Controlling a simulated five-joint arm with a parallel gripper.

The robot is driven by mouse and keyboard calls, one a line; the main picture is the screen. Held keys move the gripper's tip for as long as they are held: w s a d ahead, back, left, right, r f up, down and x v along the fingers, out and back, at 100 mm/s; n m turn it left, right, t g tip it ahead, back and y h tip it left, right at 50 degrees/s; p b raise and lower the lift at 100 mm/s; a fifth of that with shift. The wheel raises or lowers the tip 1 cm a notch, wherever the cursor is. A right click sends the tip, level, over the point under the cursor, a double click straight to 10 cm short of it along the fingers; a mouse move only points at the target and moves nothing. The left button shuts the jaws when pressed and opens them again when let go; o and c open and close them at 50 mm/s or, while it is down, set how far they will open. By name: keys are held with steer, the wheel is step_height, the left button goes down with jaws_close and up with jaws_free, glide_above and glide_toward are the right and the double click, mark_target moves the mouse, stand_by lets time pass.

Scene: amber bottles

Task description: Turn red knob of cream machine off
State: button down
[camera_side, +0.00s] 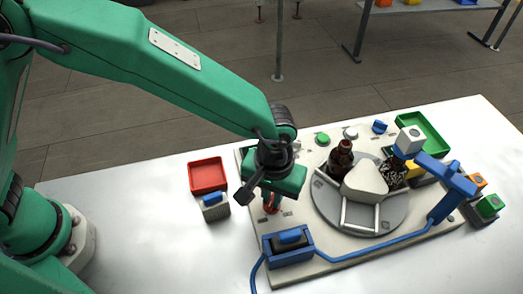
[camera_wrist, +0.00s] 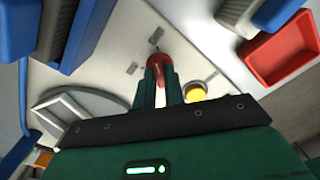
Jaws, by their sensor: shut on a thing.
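The cream machine (camera_side: 330,262) is a flat panel on the white table. Its red knob (camera_side: 271,208) sits near the left edge, mostly hidden under my gripper (camera_side: 268,196) in the side view. In the wrist view my gripper (camera_wrist: 159,85) has its two green fingers on either side of the red knob (camera_wrist: 158,62), shut on it. A dark pointer tip shows on the far side of the knob, with grey marks on the panel to its left and right. I cannot read the marks.
A turntable (camera_side: 325,198) carries an amber bottle (camera_side: 340,160) and a pale block. A blue arm (camera_side: 447,180) stands at its right. A blue box (camera_side: 287,243) is in front. A red tray (camera_side: 208,175) and a small blue-topped block (camera_side: 214,206) lie left of the panel.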

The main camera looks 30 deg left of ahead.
mark_target(272, 200)
steer(key=shift+r+m, duration=0.1)
steer(key=shift+m, duration=0.6)
steer(key=c, duration=1.5)
jaws_free()
steer(key=shift+r, duration=3.9)
